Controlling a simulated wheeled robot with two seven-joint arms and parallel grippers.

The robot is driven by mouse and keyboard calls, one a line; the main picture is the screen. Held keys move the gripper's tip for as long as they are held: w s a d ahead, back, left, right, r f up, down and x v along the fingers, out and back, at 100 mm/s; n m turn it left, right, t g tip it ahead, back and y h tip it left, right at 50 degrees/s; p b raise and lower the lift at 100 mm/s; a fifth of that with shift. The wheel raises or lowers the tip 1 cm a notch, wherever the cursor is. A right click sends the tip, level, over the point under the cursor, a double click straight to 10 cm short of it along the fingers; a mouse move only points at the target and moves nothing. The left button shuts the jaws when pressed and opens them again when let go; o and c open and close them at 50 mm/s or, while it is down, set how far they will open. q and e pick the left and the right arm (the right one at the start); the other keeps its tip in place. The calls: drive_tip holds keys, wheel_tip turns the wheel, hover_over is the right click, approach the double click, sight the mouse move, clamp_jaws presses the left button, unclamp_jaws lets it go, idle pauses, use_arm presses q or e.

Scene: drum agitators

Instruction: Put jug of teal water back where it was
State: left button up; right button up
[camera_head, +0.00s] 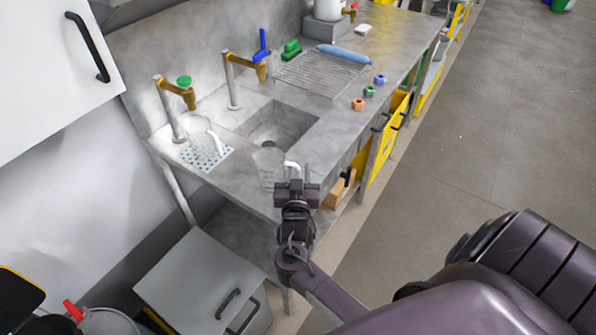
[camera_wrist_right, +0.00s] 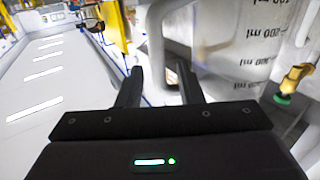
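A clear jug (camera_head: 268,160) with a white handle stands on the counter at the front edge of the sink. My right gripper (camera_head: 295,172) is at this jug's handle side, its fingers apart. In the right wrist view the jug (camera_wrist_right: 235,50) shows large with volume marks, and its white handle (camera_wrist_right: 156,45) lies between the open fingers (camera_wrist_right: 160,88), not visibly clamped. A second clear jug (camera_head: 203,138) with a white handle stands on the perforated drain plate under the left tap. No teal colour is clear in either jug. My left gripper is not in view.
The sink (camera_head: 275,128) lies between the taps and the front counter edge. A green-handled tap (camera_head: 178,95) and a blue-handled tap (camera_head: 250,65) stand behind. A wire rack (camera_head: 320,72) and small coloured pieces (camera_head: 358,104) are farther along. Floor at right is clear.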

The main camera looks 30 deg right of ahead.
drive_tip(key=b+v, duration=0.1)
drive_tip(key=v, duration=0.2)
drive_tip(key=b+v, duration=0.2)
drive_tip(key=v, duration=0.1)
drive_tip(key=shift+s+a+f, duration=0.15)
drive_tip(key=shift+s+f, duration=0.1)
drive_tip(key=shift+s, duration=0.05)
drive_tip(key=shift+s+a, duration=0.2)
drive_tip(key=shift+s, duration=0.1)
